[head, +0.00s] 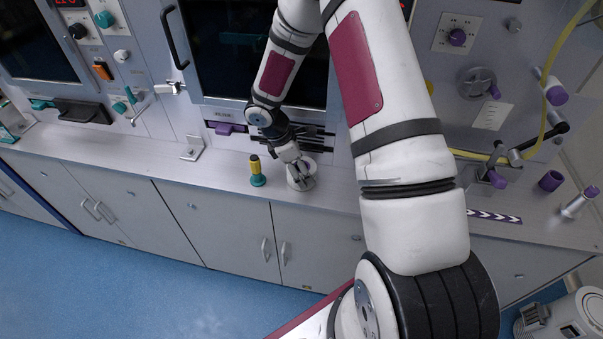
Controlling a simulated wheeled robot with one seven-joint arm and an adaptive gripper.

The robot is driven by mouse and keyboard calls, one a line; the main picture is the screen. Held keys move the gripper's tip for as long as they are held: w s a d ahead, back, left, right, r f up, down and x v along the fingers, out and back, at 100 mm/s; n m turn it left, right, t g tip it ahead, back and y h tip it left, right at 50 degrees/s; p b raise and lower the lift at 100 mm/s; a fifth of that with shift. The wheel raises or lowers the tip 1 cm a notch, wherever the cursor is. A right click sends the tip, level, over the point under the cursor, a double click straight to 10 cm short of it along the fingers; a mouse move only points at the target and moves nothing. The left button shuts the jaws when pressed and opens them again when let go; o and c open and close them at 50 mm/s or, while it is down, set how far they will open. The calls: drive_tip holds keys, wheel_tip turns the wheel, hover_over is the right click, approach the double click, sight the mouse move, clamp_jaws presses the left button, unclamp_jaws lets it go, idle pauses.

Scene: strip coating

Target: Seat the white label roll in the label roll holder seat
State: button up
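A short whitish cylinder, which looks like the white label roll (303,185), stands near the front edge of the grey counter (225,170) in the head view. My gripper (301,173) points down at it from above and behind, with its fingers at the top of the roll and partly covering it. The fingers are too small to show whether they grip it or only stand around it. I cannot tell for certain which fitting is the label roll holder seat.
A metal bracket (193,148) sits further left. At the right are a purple cup (550,181), a metal peg (579,203) and a striped strip (495,216). Blue floor (150,290) is clear at lower left.

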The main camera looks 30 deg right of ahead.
drive_tip(key=shift+c, duration=1.3)
drive_tip(key=shift+r, duration=0.1)
drive_tip(key=shift+r+p, duration=0.7)
drive_tip(key=shift+r, duration=1)
